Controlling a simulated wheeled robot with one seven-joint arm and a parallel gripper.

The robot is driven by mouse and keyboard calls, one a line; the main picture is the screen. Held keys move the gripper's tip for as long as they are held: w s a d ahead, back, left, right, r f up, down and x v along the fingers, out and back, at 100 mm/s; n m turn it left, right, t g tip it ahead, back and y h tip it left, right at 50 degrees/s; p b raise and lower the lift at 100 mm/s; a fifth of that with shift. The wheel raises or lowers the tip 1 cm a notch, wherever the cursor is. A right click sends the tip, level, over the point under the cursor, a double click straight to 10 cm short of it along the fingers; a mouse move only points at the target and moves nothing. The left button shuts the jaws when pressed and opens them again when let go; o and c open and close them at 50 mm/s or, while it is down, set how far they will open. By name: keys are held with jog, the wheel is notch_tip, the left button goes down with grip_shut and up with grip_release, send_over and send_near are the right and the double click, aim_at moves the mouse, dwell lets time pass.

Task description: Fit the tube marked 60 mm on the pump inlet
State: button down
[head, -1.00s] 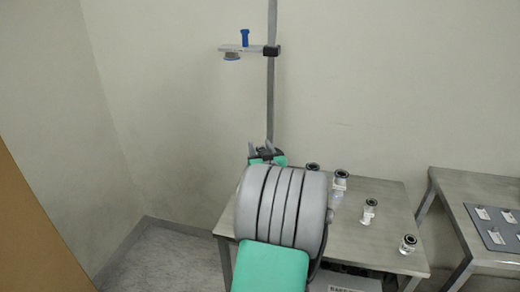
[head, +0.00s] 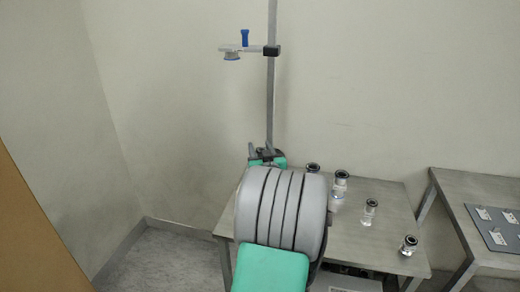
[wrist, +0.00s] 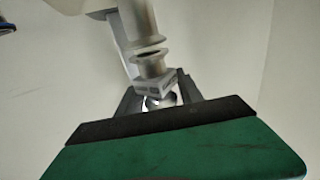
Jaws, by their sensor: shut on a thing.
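My gripper (wrist: 160,98) shows in the wrist view with its dark fingers closed around a short flanged tube (wrist: 150,66). A pale tag with small dark print, too small to read, sits at the fingers. In the head view my gripper (head: 265,155) is mostly hidden behind my arm, by the foot of the upright post. A bracket (head: 255,50) high on the post carries a blue-handled part and a pale round port (head: 232,57) facing down; I cannot tell for sure that it is the pump inlet. My gripper is well below it.
A grey table (head: 385,225) holds several clear tubes with dark rims, among them one at its right edge (head: 408,245) and one nearer the middle (head: 370,211). A second table (head: 450,185) at right bears a grey panel (head: 490,228). The vertical post (head: 271,100) stands close to my gripper.

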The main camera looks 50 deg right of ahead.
jog(key=shift+f+b, duration=0.35)
jog(key=shift+b, duration=0.05)
dwell(0.6)
jog(key=c, duration=0.7)
grip_release()
jog(key=shift+s, duration=0.1)
jog(key=b+v, duration=0.1)
jog(key=v, duration=0.6)
jog(key=shift+s+a, duration=0.25)
jog(key=shift+a, duration=0.05)
